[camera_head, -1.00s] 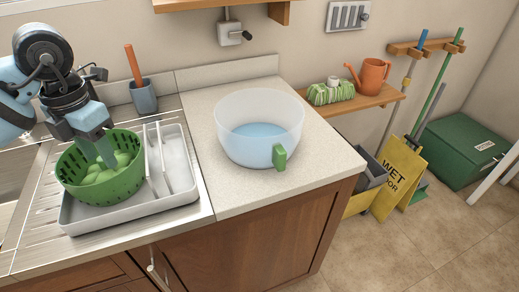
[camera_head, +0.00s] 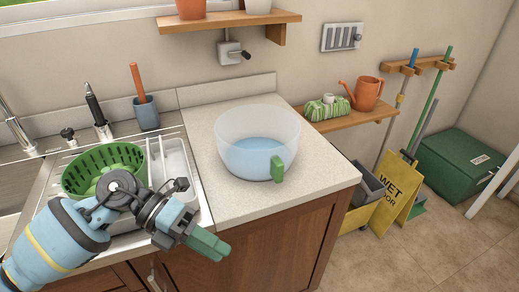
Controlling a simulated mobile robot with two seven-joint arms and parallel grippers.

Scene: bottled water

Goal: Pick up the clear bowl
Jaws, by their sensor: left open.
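The clear bowl (camera_head: 240,150) stands upright on the pale countertop right of the sink. It is translucent, with a bluish lower part and a green handle (camera_head: 277,168) on its front right side. My left gripper (camera_head: 213,246) is in front of and below the bowl in the picture, near the counter's front edge. Its green fingers point to the right, apart from the bowl and holding nothing I can see. The gap between the fingers is hard to make out from this side. My right gripper is out of view.
A green basket (camera_head: 75,178) with green items sits in a white rack (camera_head: 182,158), partly hidden by my left arm. A cup (camera_head: 146,114) with an orange-handled tool stands behind. The countertop (camera_head: 225,198) around the bowl is clear. A wooden shelf (camera_head: 225,24) hangs above.

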